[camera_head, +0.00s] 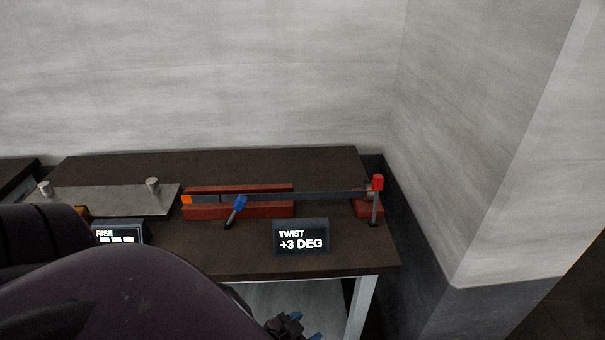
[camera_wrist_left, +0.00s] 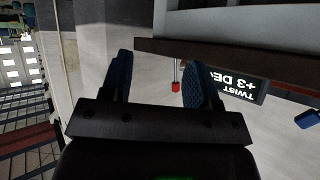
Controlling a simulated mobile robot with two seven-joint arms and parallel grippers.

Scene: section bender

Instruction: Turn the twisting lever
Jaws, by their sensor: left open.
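A grey lever with a red knob (camera_head: 377,182) stands upright at the right end of a long dark bar (camera_head: 325,194) on the table. The red knob also shows in the left wrist view (camera_wrist_left: 175,87), at a distance, between my fingers in the picture. A shorter lever with a blue grip (camera_head: 240,202) leans at the front of the red-brown block (camera_head: 269,211). A display (camera_head: 300,238) reads TWIST +3 DEG. My left gripper (camera_wrist_left: 158,75) is open and empty; in the head view it shows only partly at the bottom edge, below the tabletop's front edge. My right gripper is out of view.
The dark table (camera_head: 335,262) ends on the right near a grey wall (camera_head: 470,130). On its left are a metal plate (camera_head: 110,199) with pegs and a RISE display (camera_head: 119,235). My own dark arm covers the lower left.

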